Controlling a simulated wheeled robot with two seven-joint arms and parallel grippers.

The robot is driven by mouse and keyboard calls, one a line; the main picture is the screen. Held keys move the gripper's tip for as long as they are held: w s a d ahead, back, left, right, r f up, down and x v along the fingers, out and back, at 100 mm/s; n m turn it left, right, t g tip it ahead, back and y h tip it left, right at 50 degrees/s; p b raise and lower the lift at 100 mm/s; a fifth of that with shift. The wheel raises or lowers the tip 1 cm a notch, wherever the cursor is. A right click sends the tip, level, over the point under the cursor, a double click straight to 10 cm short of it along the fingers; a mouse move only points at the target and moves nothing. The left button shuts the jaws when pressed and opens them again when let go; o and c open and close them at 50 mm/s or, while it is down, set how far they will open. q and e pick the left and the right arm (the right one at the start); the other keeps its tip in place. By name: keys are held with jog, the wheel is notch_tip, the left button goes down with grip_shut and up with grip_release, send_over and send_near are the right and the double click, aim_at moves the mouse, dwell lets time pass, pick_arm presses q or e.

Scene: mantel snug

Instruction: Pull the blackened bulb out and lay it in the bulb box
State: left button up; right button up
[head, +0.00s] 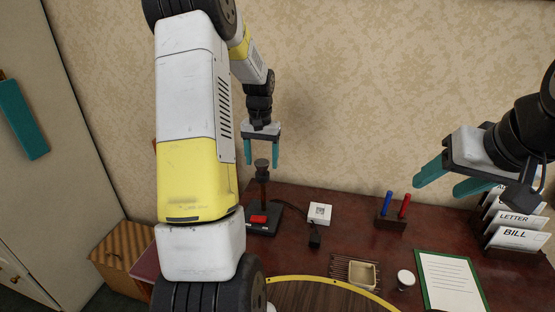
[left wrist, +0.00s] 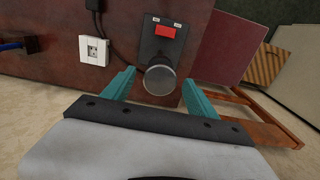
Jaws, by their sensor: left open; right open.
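The dark, blackened bulb (head: 262,164) stands upright on top of a lamp post (head: 262,190) with a black base (head: 270,229) and a red switch. My left gripper (head: 262,160) is open just above it, fingers pointing down, with the bulb's top at fingertip level. In the left wrist view the round grey bulb top (left wrist: 160,80) lies between the two teal fingers (left wrist: 158,77), with gaps showing on both sides. A small open tan box (head: 362,275), perhaps the bulb box, sits on the table. My right gripper (head: 437,184) is open and empty, above the table's right side.
A white socket (head: 319,213) with a black plug (head: 315,241) is right of the lamp. A holder with blue and red sticks (head: 390,222), a white-topped jar (head: 406,279), a green-edged sheet (head: 450,282) and a letter rack (head: 515,230) stand further right. A wall rises behind.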

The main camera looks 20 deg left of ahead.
aim_at(262, 162)
pick_arm(q)
jog(key=shift+f, duration=1.15)
grip_shut()
dwell(0.4)
jog(key=shift+r, duration=0.1)
jog(key=shift+r, duration=2.9)
jog(key=shift+s, duration=0.1)
